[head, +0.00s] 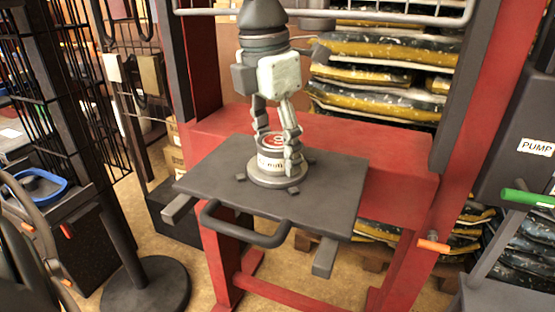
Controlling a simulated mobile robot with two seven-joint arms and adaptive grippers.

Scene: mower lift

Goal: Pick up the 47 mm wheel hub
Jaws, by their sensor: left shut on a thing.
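The wheel hub (268,163) is a grey flanged piece with a red top and a white label band, upright over the dark grey lift plate (225,165). Its round flange appears to rest on the plate, near the middle. My left gripper (277,143) reaches down from above and is shut on the hub, one finger at its left rear and one at its right side. The fingers hide part of the label and the right side. My right gripper is not in view.
The red lift frame (398,180) stands around the plate, with a grey handle (265,238) at the plate's front. A wire-mesh rack and a blue tray (35,188) are at left. Stacked sacks (375,48) lie behind. A PUMP sign (537,147) and green-gripped lever (525,198) are at right.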

